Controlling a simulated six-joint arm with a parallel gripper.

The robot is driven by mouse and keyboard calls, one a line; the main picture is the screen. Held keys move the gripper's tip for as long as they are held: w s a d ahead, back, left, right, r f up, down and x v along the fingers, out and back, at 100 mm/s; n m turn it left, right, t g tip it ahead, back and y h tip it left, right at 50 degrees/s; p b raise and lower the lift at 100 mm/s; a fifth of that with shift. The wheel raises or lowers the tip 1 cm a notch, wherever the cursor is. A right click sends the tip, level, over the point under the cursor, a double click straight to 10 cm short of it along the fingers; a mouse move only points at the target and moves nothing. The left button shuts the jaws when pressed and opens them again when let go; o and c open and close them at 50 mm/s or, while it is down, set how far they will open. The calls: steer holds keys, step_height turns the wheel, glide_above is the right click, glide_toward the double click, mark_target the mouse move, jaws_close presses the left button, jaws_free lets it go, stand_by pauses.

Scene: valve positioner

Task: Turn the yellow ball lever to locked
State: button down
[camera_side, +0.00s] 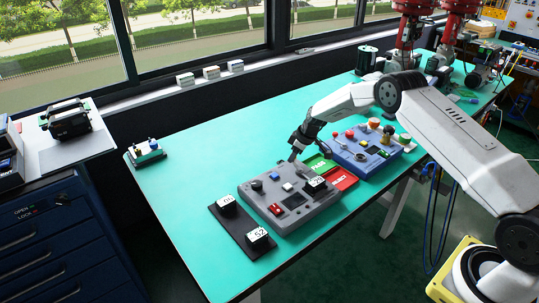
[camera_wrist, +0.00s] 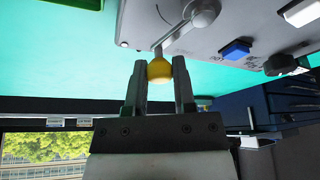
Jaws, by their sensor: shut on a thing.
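In the wrist view the yellow ball (camera_wrist: 159,70) sits at the end of a short silver lever (camera_wrist: 178,30). The lever runs from a round metal hub (camera_wrist: 204,12) on the light grey panel (camera_wrist: 150,14), and the ball hangs just past the panel's edge. My gripper (camera_wrist: 159,78) has one finger on each side of the ball and is shut on it. In the side view my gripper (camera_side: 296,154) reaches down at the back right edge of the grey control box (camera_side: 310,212). The ball cannot be made out there. No locked mark is readable.
The panel also carries a blue button (camera_wrist: 236,50), a white button (camera_wrist: 303,12) and a black knob (camera_wrist: 280,65). A blue-grey box (camera_side: 362,152) with several coloured knobs stands close to the right. Green and red plates (camera_side: 341,178) lie between the boxes. The table's left half is mostly clear.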

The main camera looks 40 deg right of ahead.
mark_target(305, 165)
steer(key=m, duration=0.2)
steer(key=d+m+h, duration=0.1)
steer(key=m, duration=0.1)
steer(key=s+d+m+h, duration=0.1)
steer(key=m, duration=0.1)
steer(key=shift+t, duration=0.3)
steer(key=shift+s+d+m+h, duration=0.3)
steer(key=shift+s+m+h, duration=0.2)
steer(key=shift+m, duration=0.65)
steer(key=shift+s+d+m+h, duration=0.3)
steer(key=shift+s+m+h, duration=0.15)
steer(key=shift+m, duration=1)
steer(key=shift+c, duration=2.2)
jaws_free()
steer(key=shift+s+r, duration=0.1)
steer(key=shift+r, duration=0.1)
steer(key=v, duration=0.7)
steer(key=shift+r, duration=0.25)
steer(key=shift+a, duration=0.15)
